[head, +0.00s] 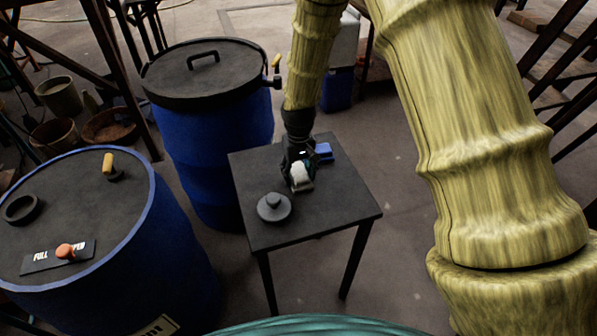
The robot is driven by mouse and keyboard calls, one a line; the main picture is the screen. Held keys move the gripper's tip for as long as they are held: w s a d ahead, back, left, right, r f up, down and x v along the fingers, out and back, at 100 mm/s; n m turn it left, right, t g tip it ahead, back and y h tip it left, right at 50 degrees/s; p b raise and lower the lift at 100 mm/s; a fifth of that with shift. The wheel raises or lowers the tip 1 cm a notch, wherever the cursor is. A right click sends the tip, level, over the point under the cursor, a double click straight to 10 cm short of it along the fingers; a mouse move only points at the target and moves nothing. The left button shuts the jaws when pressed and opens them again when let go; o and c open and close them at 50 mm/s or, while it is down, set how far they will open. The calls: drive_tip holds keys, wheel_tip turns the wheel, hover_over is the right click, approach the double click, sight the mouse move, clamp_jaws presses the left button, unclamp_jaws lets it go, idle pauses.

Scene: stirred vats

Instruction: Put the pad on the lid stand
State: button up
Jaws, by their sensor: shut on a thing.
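My gripper (299,163) reaches down over a small dark square table, which seems to be the lid stand (345,205). It is shut on a small pale thing (300,178), which appears to be the pad. The pad is low over the table top, behind and right of a dark round lid with a knob (273,208). I cannot tell whether the pad touches the table. The jaws are small and dark here, and partly hide the pad. A small blue object (323,151) is at the table's back, just right of my gripper.
A blue vat with a closed dark lid (205,75) stands behind left of the table. Another blue vat (75,220), with an orange knob on its top, stands front left. Pots and a bowl (108,126) sit at far left. The table's front and right areas are bare.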

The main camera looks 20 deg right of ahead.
sight(299, 172)
drive_tip(key=shift+f, duration=0.1)
drive_tip(key=o, duration=1)
wheel_tip(299, 172, up, 12)
drive_tip(key=shift+r+b, duration=0.15)
drive_tip(key=shift+b, duration=0.15)
idle(0.3)
